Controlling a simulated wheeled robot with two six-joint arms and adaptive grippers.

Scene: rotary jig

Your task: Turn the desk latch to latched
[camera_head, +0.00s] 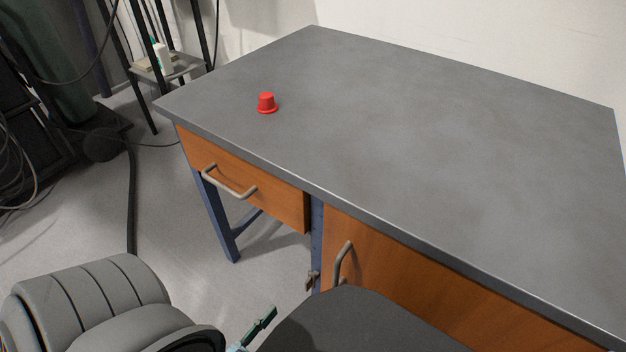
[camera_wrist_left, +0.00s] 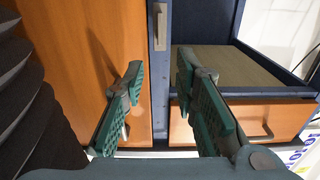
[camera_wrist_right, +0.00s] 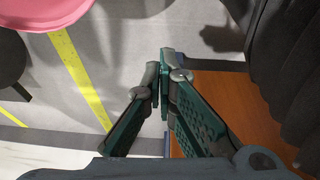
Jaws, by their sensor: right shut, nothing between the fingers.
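The desk latch (camera_head: 312,281) is a small brownish-grey metal piece on the blue post at the left edge of the orange cabinet door (camera_head: 420,275). In the left wrist view the latch (camera_wrist_left: 160,25) lies near the top, its long side roughly along the post; I cannot tell its exact setting. My left gripper (camera_wrist_left: 159,68) is open and empty, its green fingers spread on either side of the post, with the latch beyond the tips and apart from them. One finger shows low in the head view. My right gripper (camera_wrist_right: 163,77) is shut and empty, away from the latch.
The door has a grey handle (camera_head: 342,262) just right of the latch. A drawer with a handle (camera_head: 229,182) is at the left. A red button-like object (camera_head: 267,103) stands on the grey desktop (camera_head: 430,130), otherwise clear. A pink round seat (camera_wrist_right: 50,12) shows in the right wrist view.

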